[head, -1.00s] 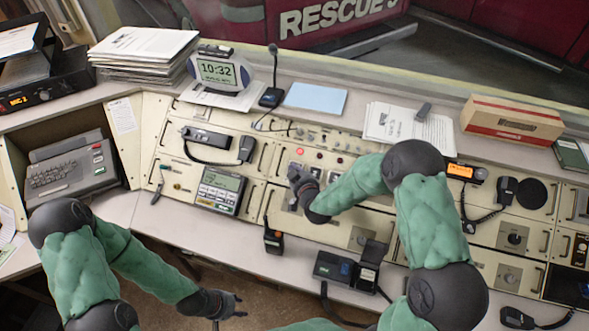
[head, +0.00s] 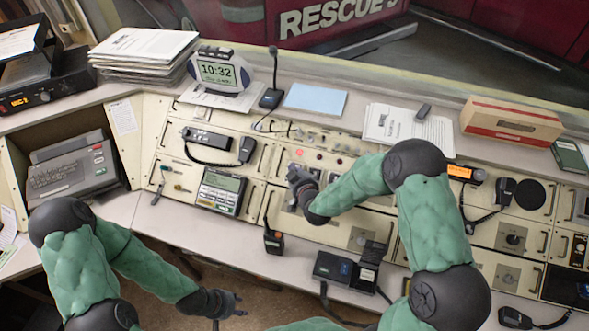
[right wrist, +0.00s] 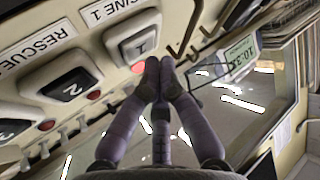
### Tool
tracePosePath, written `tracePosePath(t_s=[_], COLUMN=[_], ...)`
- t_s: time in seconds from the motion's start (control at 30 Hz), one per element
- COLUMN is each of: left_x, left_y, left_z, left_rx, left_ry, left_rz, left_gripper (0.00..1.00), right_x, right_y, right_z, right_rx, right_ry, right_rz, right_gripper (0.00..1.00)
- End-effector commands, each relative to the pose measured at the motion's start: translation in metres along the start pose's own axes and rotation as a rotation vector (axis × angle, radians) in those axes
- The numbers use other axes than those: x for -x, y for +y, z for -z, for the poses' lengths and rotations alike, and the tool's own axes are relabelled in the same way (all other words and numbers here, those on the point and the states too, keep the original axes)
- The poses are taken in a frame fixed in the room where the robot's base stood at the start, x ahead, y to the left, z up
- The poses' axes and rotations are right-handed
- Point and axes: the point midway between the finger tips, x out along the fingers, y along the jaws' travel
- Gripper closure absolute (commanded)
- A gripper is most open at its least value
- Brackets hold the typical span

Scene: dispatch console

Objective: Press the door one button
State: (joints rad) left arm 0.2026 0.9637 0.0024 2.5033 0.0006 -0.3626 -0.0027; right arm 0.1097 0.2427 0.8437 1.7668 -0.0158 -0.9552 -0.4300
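In the head view my right gripper (head: 297,178) is over the middle console panel and hides part of the buttons. My left gripper (head: 240,304) hangs in front of the desk edge, its fingers apart and empty.
A second button marked 2 (right wrist: 69,87) stands beside button 1, under a "RESCUE" label. A desk microphone (head: 271,97) stands behind the panel.

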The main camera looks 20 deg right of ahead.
Motion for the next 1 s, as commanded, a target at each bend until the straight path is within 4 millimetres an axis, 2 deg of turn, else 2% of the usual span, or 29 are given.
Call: tracePosePath(t_s=[0.63, 1.0], left_x=[0.029, 0.029], left_y=[0.010, 0.010], left_z=[-0.001, -0.001], left_rx=[0.000, 0.000], left_ry=[0.000, 0.000], left_rz=[0.000, 0.000], left_gripper=[0.60, 0.60], right_x=[0.033, 0.035], right_y=[-0.013, -0.014], right_z=[0.033, 0.033], right_rx=[0.001, 0.001], right_ry=[0.001, 0.000], right_rz=[0.001, 0.000], right_gripper=[1.00, 1.00])
